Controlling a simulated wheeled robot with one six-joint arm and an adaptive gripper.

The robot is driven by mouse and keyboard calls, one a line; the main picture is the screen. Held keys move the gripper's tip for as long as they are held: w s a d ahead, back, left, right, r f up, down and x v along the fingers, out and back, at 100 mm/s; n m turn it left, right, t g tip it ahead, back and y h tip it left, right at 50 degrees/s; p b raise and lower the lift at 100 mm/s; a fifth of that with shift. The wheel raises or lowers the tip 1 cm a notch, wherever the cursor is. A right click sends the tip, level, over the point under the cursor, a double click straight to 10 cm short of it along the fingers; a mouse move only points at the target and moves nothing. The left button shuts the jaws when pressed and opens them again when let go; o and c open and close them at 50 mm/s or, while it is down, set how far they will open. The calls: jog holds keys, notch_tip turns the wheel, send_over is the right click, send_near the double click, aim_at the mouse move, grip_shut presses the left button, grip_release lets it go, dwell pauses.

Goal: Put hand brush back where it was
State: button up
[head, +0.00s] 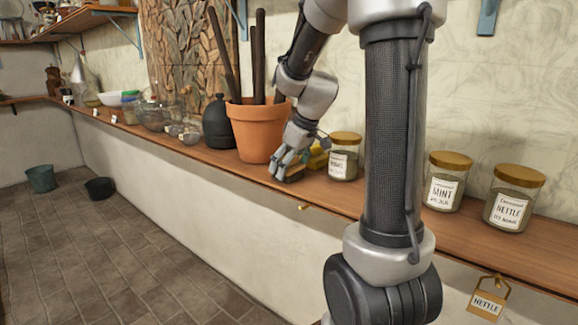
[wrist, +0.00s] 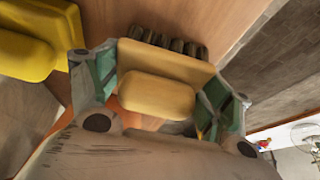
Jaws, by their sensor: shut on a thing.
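The hand brush (wrist: 158,95) is a pale wooden block with a raised handle and dark bristle tufts along its far edge in the wrist view. My gripper (wrist: 160,88) is shut on it, with one finger at each end. In the head view, my gripper (head: 287,168) is low at the wooden shelf (head: 465,233), just right of the terracotta pot. The brush (head: 294,176) is mostly hidden by the fingers there. I cannot tell whether it touches the shelf.
A terracotta pot (head: 258,135) holding dark sticks stands close on the left. A yellow object (head: 318,157) lies right behind my gripper, before a jar (head: 343,160). Mint (head: 444,190) and nettle (head: 509,208) jars stand farther right. The shelf's front edge is near.

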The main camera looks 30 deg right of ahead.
jog(key=o, duration=1.1)
jog(key=shift+a+f, duration=0.1)
jog(key=shift+c, duration=0.2)
jog(key=v, duration=1.2)
jog(key=s+a+f+m, duration=0.2)
jog(key=s+a, duration=0.1)
jog(key=s, duration=0.6)
jog(key=s+a+f+m+h, duration=0.1)
jog(key=s+a+f+m, duration=0.1)
jog(key=s, duration=0.8)
jog(key=shift+a+f+h, duration=0.3)
jog(key=shift+a+f, duration=0.1)
jog(key=shift+a, duration=0.45)
jog(key=shift+s, duration=0.1)
